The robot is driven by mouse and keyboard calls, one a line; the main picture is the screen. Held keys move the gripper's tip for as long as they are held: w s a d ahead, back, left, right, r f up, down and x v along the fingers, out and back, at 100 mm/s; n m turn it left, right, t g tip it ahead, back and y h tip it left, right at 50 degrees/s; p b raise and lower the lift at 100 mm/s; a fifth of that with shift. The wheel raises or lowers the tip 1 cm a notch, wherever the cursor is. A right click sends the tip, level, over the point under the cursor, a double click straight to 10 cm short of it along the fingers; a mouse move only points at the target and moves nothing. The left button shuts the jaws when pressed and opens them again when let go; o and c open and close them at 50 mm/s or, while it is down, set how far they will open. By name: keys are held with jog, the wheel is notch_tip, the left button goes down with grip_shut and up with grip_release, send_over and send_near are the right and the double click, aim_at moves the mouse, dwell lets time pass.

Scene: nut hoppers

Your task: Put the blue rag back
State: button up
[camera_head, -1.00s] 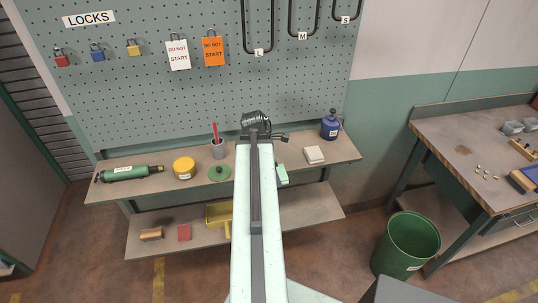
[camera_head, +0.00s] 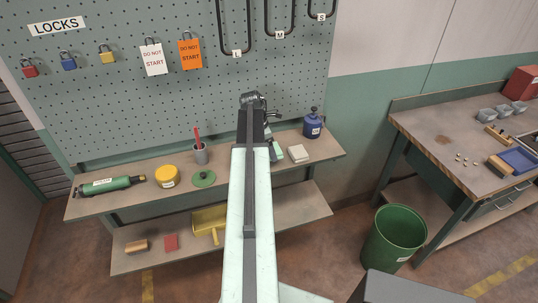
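I cannot make out a blue rag in this view. A small flat red piece (camera_head: 171,242), which may be a folded cloth, lies on the lower shelf (camera_head: 290,217) under the pegboard. My arm reaches forward over the narrow shelf bench, and my gripper (camera_head: 252,99) is at its far end, in front of the pegboard. The gripper is small and dark, and its fingers cannot be told apart. My arm hides part of both shelves behind it.
The upper shelf (camera_head: 120,203) holds a green cylinder, a yellow tin, a grey cup, pale blocks and a blue can (camera_head: 313,124). A green bin (camera_head: 394,238) stands right of it. The right workbench (camera_head: 428,137) bears a blue tray (camera_head: 519,160) and a red box (camera_head: 521,83).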

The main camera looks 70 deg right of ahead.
jog(key=b+x, duration=0.4)
jog(key=shift+w+f, duration=0.1)
jog(key=shift+w, duration=0.3)
jog(key=shift+r, duration=0.25)
jog(key=shift+f, duration=0.25)
jog(key=o, duration=1.1)
jog(key=shift+r, duration=0.1)
jog(key=p+v, duration=1.2)
jog(key=shift+r, duration=0.15)
